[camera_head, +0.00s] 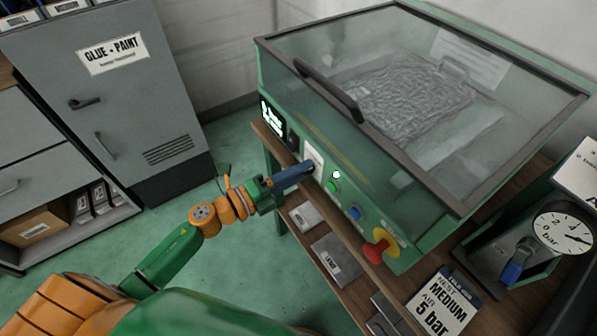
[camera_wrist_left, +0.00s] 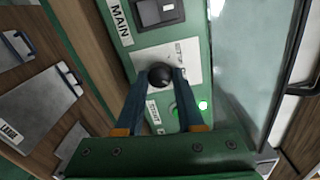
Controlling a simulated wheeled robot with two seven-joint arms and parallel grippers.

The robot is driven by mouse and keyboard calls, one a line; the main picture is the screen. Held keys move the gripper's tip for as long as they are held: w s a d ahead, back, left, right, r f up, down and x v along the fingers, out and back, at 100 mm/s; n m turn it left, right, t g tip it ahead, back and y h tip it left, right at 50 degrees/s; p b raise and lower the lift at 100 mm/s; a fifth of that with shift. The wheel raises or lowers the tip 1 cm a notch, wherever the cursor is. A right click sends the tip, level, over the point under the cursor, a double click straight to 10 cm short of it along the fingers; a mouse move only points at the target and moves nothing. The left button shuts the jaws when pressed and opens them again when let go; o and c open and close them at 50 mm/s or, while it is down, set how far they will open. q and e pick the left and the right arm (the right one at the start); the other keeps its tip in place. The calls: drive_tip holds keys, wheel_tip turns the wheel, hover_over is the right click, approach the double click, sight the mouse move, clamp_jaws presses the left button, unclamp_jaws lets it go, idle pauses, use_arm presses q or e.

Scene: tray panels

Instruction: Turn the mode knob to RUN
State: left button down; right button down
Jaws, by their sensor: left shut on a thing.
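The mode knob (camera_wrist_left: 159,75) is a round black knob on a white plate (camera_wrist_left: 185,58) on the green machine front, in the left wrist view. Its pointer and most of the plate's lettering are hidden or too small to read. My left gripper (camera_wrist_left: 160,78) is shut on the knob, with one blue finger on either side of it. In the head view my left gripper (camera_head: 309,168) reaches from the left to the white plate (camera_head: 315,160), and its fingers hide the knob there. My right gripper is not in view.
The green button (camera_head: 333,187), blue button (camera_head: 355,213) and red mushroom button (camera_head: 379,248) sit right of the knob. A black switch (camera_wrist_left: 158,10) beside the MAIN label is close to it. The clear lid (camera_head: 420,90) is down. A wooden ledge (camera_head: 350,235) runs below the panel.

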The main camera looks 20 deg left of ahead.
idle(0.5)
use_arm(q)
drive_tip(key=c, duration=0.5)
unclamp_jaws()
drive_tip(key=b+v, duration=0.1)
drive_tip(key=v, duration=0.6)
